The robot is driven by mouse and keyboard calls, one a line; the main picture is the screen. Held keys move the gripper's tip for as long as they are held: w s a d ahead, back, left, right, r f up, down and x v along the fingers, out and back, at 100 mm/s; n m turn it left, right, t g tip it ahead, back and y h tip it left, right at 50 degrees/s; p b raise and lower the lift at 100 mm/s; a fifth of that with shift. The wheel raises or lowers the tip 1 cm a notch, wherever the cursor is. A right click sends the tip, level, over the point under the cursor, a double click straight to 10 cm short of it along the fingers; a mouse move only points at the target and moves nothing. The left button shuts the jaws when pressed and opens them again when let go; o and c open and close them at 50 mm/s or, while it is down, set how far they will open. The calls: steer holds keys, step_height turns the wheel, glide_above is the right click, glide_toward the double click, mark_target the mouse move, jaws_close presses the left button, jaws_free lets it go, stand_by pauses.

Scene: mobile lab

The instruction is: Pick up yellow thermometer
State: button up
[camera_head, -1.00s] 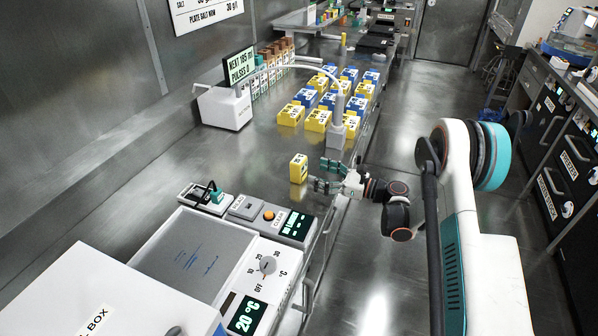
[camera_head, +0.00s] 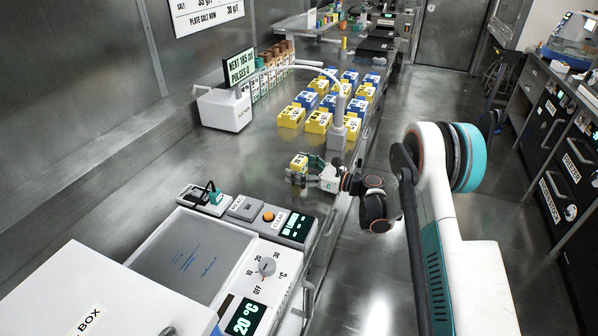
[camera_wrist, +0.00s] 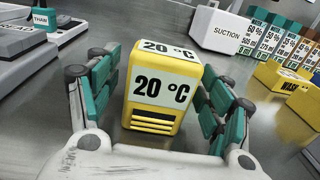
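The yellow thermometer (camera_wrist: 158,92) is a small upright block with white labels reading 20 °C on its top and front. It stands on the steel bench in the wrist view, between the two teal-padded fingers of my gripper (camera_wrist: 160,95). Dark gaps show between the fingers and its sides, so the fingers are spread around it and I see no clear contact. In the head view the thermometer (camera_head: 299,163) shows its top above my gripper (camera_head: 304,171), which hides its lower part.
A white suction unit (camera_head: 225,108) with a display stands behind. Several yellow and blue boxes (camera_head: 318,121) stand farther along the bench, near a grey post (camera_head: 337,138). A control panel with an orange button (camera_head: 268,217) and a bath (camera_head: 190,255) are nearer. Bare steel lies left of the thermometer.

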steer(key=c, duration=1.1)
steer(key=shift+r, duration=0.1)
